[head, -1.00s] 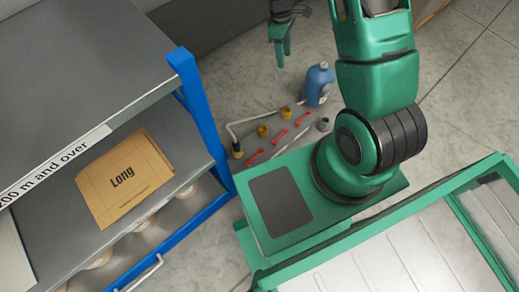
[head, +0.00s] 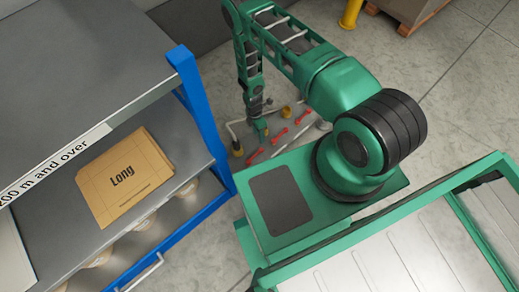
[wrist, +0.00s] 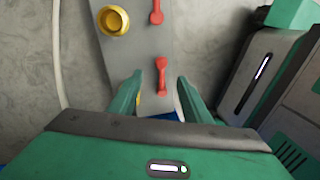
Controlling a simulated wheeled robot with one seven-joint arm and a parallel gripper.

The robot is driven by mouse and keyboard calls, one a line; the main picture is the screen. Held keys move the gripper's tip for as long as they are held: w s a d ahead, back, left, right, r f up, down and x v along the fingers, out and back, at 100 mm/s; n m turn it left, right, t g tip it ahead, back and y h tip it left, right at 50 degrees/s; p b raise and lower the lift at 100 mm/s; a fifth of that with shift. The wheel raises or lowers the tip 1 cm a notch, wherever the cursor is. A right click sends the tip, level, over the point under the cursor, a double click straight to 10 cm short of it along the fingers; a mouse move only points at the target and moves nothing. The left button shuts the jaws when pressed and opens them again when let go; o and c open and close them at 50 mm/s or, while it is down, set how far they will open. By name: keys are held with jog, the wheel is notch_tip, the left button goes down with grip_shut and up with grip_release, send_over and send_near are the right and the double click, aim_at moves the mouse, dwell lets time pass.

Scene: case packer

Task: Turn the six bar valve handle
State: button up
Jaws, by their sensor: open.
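Several red handles are on a grey panel. In the wrist view one red handle (wrist: 161,75) lies ahead of my gripper (wrist: 160,80), in line with the gap between the two green fingers. The fingers are apart and nothing is held; contact with the handle cannot be told. Another red handle (wrist: 156,12) is farther up the panel (wrist: 137,40). In the head view my gripper (head: 262,131) hangs low over the panel, beside red handles (head: 279,136) and (head: 254,156). I cannot read which handle is the six bar one.
A yellow round fitting (wrist: 113,20) is left of the upper handle, and a pale hose (wrist: 57,50) runs at the left. A blue-framed shelf (head: 190,95) holding a "Long" envelope (head: 124,178) stands left. A yellow post (head: 350,14) and a pallet (head: 408,14) are at the back.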

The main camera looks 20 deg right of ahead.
aim_at(261, 149)
jog(key=s+f, duration=0.1)
jog(key=f, duration=0.3)
jog(key=s+f, duration=0.1)
jog(key=f, duration=0.6)
jog(key=shift+s+f, duration=0.35)
jog(key=shift+s, duration=0.05)
